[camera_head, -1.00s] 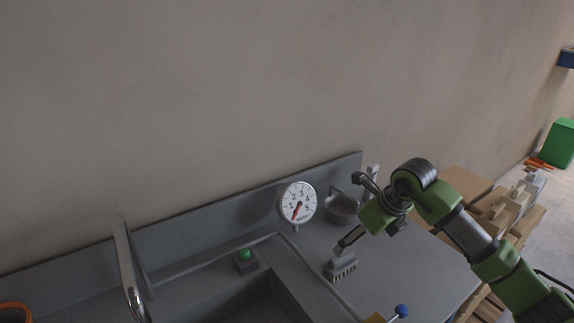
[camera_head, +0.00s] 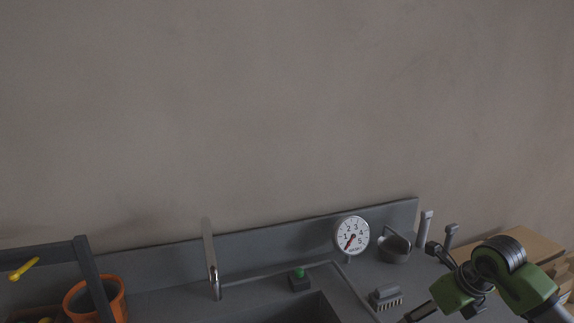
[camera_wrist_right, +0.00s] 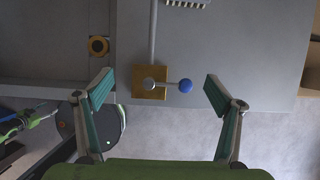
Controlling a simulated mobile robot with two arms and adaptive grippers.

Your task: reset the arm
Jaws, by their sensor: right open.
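My right gripper (camera_head: 428,280) is at the lower right of the head view, above the right end of the grey counter. In the right wrist view (camera_wrist_right: 158,90) its two fingers stand wide apart with nothing between them.
A dial gauge (camera_head: 352,234), metal cup (camera_head: 394,248), brush (camera_head: 385,296), green button (camera_head: 299,274) and tap (camera_head: 211,260) are along the counter. An orange pot (camera_head: 112,292) stands at left. Wooden boxes (camera_head: 520,247) are at right. The wall above is clear.

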